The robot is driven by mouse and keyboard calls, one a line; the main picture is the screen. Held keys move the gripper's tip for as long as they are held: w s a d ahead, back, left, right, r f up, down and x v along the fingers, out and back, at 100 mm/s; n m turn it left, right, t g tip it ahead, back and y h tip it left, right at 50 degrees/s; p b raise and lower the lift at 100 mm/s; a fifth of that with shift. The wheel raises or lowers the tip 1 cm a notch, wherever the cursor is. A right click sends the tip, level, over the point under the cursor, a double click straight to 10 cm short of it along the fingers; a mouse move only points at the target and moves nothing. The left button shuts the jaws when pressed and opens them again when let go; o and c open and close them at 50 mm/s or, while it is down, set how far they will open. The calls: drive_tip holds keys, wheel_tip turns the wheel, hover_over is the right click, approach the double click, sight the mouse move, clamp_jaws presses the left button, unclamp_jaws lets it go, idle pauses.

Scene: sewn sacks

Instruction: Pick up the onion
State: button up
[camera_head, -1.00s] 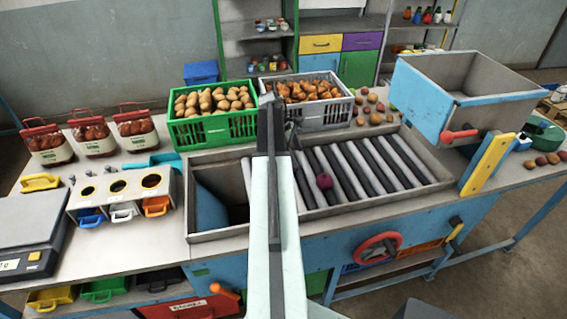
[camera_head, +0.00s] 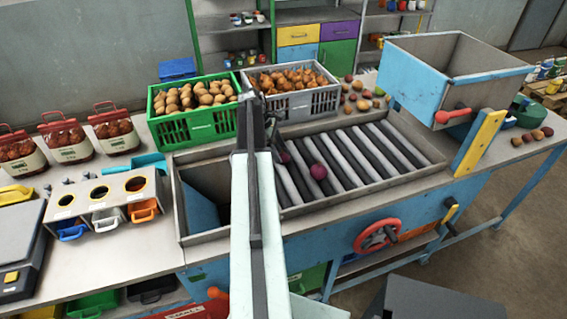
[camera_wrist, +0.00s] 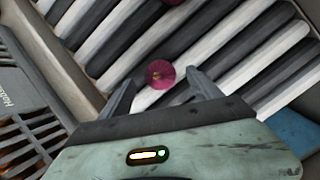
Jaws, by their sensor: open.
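Two dark red, round onions lie on the grading rollers (camera_head: 345,165). In the head view one onion (camera_head: 318,172) is in plain sight, and the other (camera_head: 285,157) sits just right of my arm, partly hidden. In the wrist view an onion (camera_wrist: 160,74) lies centred just beyond and between my fingertips, on a roller and not gripped. Another dark red piece (camera_wrist: 172,2) is cut by the top edge of that view. My gripper (camera_wrist: 161,92) is open and empty, with a finger on each side of the nearer onion; contact cannot be told.
A metal frame (camera_head: 230,228) surrounds the rollers. Behind stand a green crate (camera_head: 198,125) of potatoes and a grey crate (camera_head: 310,106) of brownish onions. A blue-grey hopper (camera_head: 425,75) stands at the right. Clear rollers lie right of the onions.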

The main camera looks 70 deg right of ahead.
sight(282, 155)
drive_tip(key=b+x, duration=0.2)
drive_tip(key=x, duration=0.1)
drive_tip(key=shift+f, duration=0.35)
drive_tip(key=shift+r, duration=0.2)
drive_tip(key=shift+c, duration=0.3)
drive_tip(key=c, duration=1.4)
drive_tip(key=shift+r, duration=0.1)
